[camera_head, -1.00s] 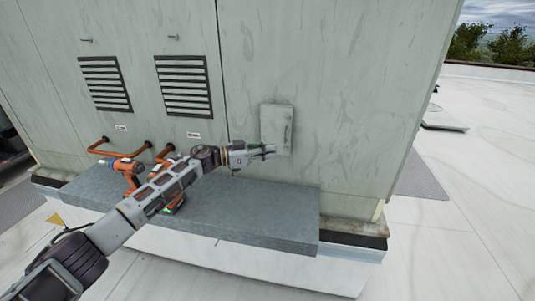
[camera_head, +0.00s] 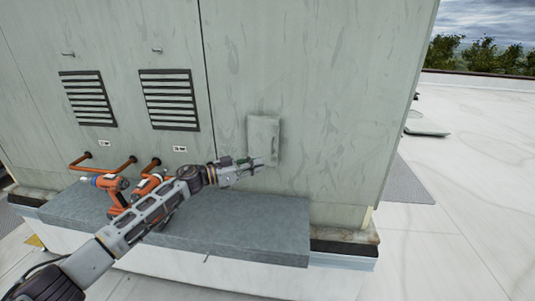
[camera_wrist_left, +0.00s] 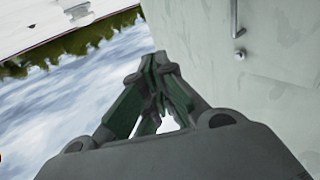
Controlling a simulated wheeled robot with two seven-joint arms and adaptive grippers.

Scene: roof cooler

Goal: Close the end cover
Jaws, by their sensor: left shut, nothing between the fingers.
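The end cover (camera_head: 264,134) is a small pale rectangular panel on the right part of the grey-green cooler wall, and it lies about flush with the wall in the head view. My left gripper (camera_head: 260,164) is shut and empty at the cover's lower left, overlapping its edge in the picture. I cannot tell whether it touches the cover. In the left wrist view the left gripper's fingers (camera_wrist_left: 162,100) are together, with sky behind them and the pale wall to the right. My right gripper is not in view.
A grey ledge (camera_head: 250,228) runs along the wall's foot. Two louvred vents (camera_head: 168,99) are higher up. A small handle (camera_wrist_left: 238,18) shows in the left wrist view. Open white roof (camera_head: 460,190) lies at the right.

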